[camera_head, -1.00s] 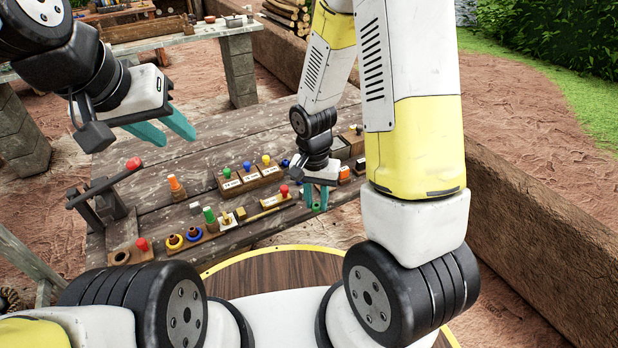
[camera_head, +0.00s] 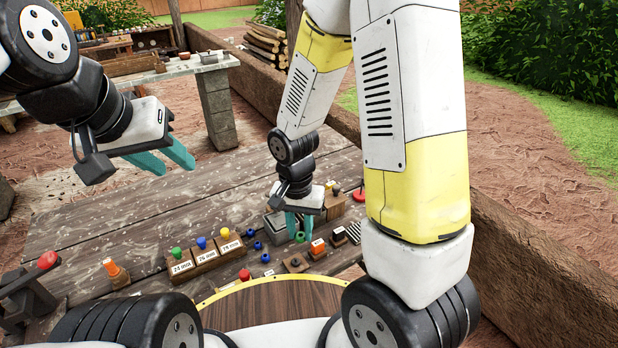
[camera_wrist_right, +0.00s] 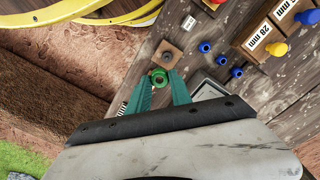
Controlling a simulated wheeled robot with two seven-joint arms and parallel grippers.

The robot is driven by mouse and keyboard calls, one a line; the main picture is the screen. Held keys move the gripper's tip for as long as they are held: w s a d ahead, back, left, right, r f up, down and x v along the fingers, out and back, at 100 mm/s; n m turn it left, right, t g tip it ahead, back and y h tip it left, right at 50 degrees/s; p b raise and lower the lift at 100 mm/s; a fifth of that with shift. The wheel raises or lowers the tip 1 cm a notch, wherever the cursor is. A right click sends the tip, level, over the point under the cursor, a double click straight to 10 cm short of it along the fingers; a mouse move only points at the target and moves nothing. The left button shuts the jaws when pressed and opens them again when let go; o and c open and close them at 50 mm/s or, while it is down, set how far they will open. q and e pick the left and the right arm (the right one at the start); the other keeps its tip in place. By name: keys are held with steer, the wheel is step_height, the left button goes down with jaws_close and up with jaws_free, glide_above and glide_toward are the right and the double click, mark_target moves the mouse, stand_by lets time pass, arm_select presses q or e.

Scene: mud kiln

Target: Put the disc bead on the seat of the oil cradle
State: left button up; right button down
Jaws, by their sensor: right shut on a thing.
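A green ring-shaped bead (camera_wrist_right: 159,78), which I take as the disc bead, sits between the fingertips of my right gripper (camera_wrist_right: 161,88). It also shows below the right fingertips in the head view (camera_head: 300,237). The right gripper (camera_head: 299,228) is shut on it above the table. A brown square block (camera_wrist_right: 168,54) with a round dark centre lies just past the bead in the right wrist view, and in the head view (camera_head: 295,263) too. I cannot tell for sure whether it is the oil cradle. My left gripper (camera_head: 163,159) is open and empty, high above the table's left part.
A wooden block with coloured pegs and number labels (camera_head: 206,258) stands left of the right gripper. Small blue beads (camera_head: 257,245) lie between them. The middle of the table (camera_head: 170,210) is clear.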

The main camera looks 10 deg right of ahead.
steer(key=w+d, duration=0.1)
steer(key=w, duration=0.4)
steer(key=w+d+f, duration=0.1)
steer(key=w+d, duration=0.1)
steer(key=w, duration=0.3)
steer(key=w+d, duration=0.1)
steer(key=w, duration=0.5)
steer(key=shift+d+f, duration=0.2)
steer(key=shift+d, duration=0.1)
steer(key=shift+f, duration=1.7)
steer(key=shift+s, duration=0.1)
steer(key=shift+f, duration=0.2)
steer(key=c, duration=1.2)
jaws_free()
steer(key=shift+o, duration=0.2)
